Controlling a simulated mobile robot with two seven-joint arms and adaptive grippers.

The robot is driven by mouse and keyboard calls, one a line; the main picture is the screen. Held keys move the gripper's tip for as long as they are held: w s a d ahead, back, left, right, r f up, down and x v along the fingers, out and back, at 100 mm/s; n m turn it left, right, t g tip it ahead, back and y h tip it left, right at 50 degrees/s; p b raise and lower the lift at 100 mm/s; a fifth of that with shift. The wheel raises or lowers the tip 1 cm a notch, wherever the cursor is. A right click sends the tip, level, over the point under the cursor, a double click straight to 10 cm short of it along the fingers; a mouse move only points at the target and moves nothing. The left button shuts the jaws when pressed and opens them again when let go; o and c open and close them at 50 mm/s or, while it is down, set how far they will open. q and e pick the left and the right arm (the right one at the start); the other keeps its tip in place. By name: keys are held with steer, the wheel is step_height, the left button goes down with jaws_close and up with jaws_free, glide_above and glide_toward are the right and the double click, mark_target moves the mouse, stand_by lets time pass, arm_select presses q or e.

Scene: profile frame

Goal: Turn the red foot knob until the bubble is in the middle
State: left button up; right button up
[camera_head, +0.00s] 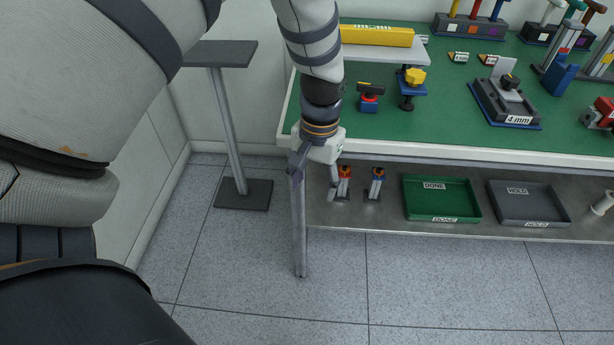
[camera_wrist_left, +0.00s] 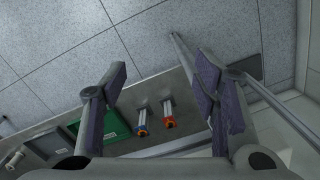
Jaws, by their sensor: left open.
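My left gripper (camera_head: 320,165) points down at the bench's front left corner, beside its leg. In the left wrist view the left gripper (camera_wrist_left: 163,78) is open, with nothing between its fingers. Two small upright pieces stand on the lower shelf beside it. The one nearer the gripper has a red-orange top (camera_head: 345,171); I cannot tell whether it is the red foot knob. It also shows in the left wrist view (camera_wrist_left: 168,121), apart from the fingers. A yellow bar like a level (camera_head: 377,36) lies on a pale block on the bench; no bubble can be made out. My right gripper is not in view.
A second upright piece with blue and orange parts (camera_head: 378,175) stands nearby. A green tray (camera_head: 441,209) and a grey tray (camera_head: 528,213) are on the shelf. The green bench top (camera_head: 440,130) holds fixtures and tools. A grey stand (camera_head: 233,130) stands left; floor ahead is clear.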

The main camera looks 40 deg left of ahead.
arm_select(q)
steer(key=shift+s+d+f, duration=0.2)
steer(key=shift+s+f, duration=1.15)
steer(key=shift+f, duration=0.3)
steer(key=s+d+f, duration=0.1)
steer(key=s+f, duration=0.2)
steer(key=s, duration=0.6)
steer(key=s+d+f+m, duration=0.1)
steer(key=s+f, duration=0.2)
steer(key=s, duration=0.6)
steer(key=s+d+f+g, duration=0.1)
steer(key=s+f, duration=0.2)
steer(key=s, duration=0.6)
steer(key=shift+s+d, duration=0.25)
steer(key=shift+s, duration=0.1)
